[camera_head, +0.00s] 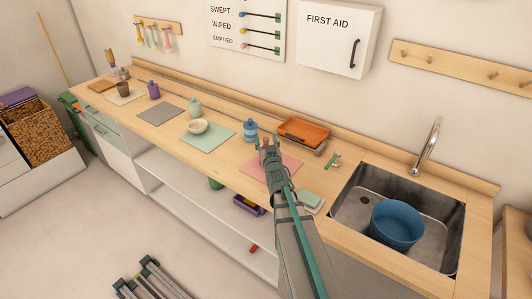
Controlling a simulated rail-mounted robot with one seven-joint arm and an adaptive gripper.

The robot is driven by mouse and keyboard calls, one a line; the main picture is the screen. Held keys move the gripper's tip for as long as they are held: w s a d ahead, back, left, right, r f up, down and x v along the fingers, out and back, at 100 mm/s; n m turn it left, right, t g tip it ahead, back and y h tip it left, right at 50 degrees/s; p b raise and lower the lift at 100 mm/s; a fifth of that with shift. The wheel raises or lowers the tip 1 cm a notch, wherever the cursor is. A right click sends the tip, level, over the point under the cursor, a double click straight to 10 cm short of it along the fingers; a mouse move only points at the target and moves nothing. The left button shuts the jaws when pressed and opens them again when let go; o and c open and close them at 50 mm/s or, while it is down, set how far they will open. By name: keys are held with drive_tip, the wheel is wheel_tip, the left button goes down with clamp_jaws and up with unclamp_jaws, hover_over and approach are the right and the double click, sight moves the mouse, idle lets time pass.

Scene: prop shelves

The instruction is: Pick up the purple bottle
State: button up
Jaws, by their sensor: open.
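The purple bottle (154,90) stands upright on the wooden counter (232,171), towards its left end, just behind a grey mat (160,114). My gripper (267,145) is open and empty over the right-middle part of the counter, close to a pink mat (262,172). It is well to the right of the purple bottle and apart from it. A blue bottle (250,131) stands just left of my gripper's fingers. I cannot tell whether the fingers touch it.
A white bowl (197,126) on a green mat (209,139) and a pale green bottle (195,106) stand between my gripper and the purple bottle. A brown cup (123,88) is left of it. An orange tray (303,132) and a sink (350,199) lie right.

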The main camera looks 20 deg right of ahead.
drive_tip(key=shift+x, duration=0.85)
clamp_jaws()
